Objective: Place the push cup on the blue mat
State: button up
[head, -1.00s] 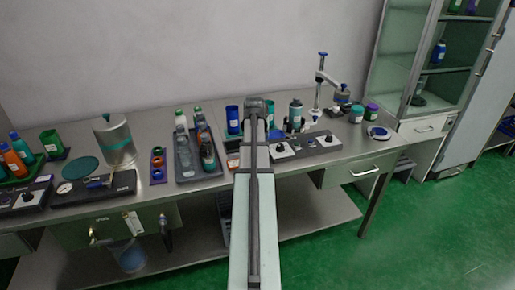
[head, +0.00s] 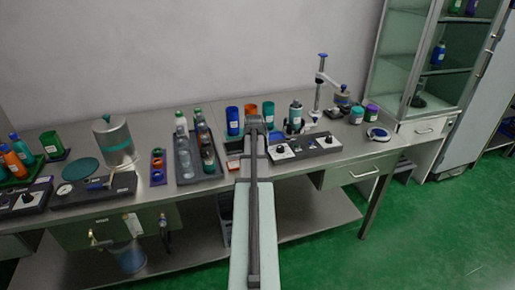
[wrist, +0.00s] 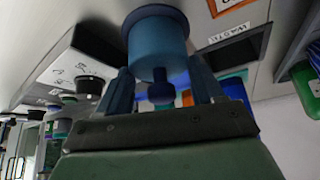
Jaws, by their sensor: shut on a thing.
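In the wrist view, my gripper (wrist: 163,88) is shut on the push cup (wrist: 158,45), a blue cup-shaped piece with a darker rim and a small dark knob between the fingers. A finger stands on each side of the knob.
A blue cup (head: 232,120), an orange cup (head: 250,109) and a green cup (head: 268,110) stand behind my arm. A control box (head: 305,146) lies to the right, a bottle tray (head: 184,168) to the left. The wrist view shows a dark opening labelled waste (wrist: 232,48).

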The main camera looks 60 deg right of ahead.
jog(key=o, duration=0.8)
jog(key=v, duration=1.2)
jog(key=shift+r, duration=0.1)
